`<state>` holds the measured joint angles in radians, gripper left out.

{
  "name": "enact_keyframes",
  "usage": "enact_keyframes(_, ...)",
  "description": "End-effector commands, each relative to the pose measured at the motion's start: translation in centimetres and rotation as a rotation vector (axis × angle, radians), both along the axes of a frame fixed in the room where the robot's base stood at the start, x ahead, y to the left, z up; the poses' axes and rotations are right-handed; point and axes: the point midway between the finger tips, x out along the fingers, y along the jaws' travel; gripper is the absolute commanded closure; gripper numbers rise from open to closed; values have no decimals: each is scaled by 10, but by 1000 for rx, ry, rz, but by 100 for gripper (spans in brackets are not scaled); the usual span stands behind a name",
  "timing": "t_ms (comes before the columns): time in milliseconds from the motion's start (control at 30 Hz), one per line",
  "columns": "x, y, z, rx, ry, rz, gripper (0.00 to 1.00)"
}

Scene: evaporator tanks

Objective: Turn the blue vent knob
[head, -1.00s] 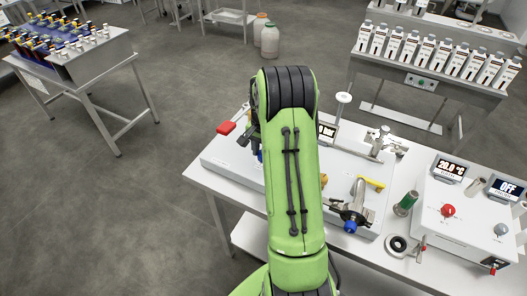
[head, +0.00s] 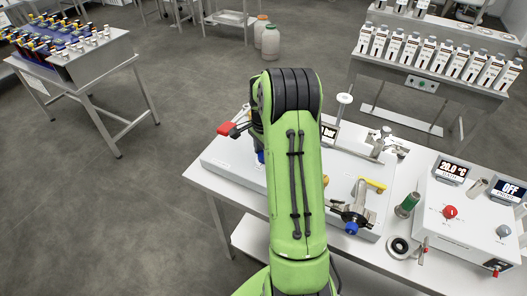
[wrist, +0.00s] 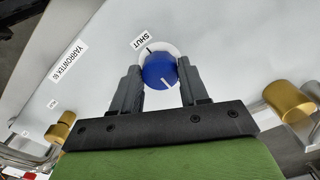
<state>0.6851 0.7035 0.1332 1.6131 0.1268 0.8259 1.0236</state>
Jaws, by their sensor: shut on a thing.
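The blue vent knob (wrist: 159,68) shows in the wrist view, with a white stripe pointing to the lower right. A white ring surrounds it, with a dark mark at the upper left beside a label (wrist: 142,40) reading SHUT. My gripper (wrist: 160,74) has one finger on each side of the knob and is shut on it. In the head view my green arm hides most of the gripper and the spot it holds. A bit of blue (head: 261,156) shows just left of the arm; I cannot tell whether it is this knob.
A red handle (head: 225,128) sticks out left of my arm. To the right are a valve with a yellow handle (head: 371,185), another blue knob (head: 351,228), a green cylinder (head: 407,204) and a control box (head: 470,212). Brass fittings (wrist: 287,101) flank the knob in the wrist view.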

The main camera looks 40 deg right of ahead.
Motion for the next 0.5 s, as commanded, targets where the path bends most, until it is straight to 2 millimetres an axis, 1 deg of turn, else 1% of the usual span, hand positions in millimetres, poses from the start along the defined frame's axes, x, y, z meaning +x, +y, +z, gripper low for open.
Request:
enact_keyframes(267,1,-1,1,-3,-4,0,86)
enact_keyframes(300,1,-1,1,-3,-4,0,51)
enact_keyframes(433,1,-1,1,-2,-3,0,31)
enact_keyframes(500,0,0,1,-2,-2,0,30)
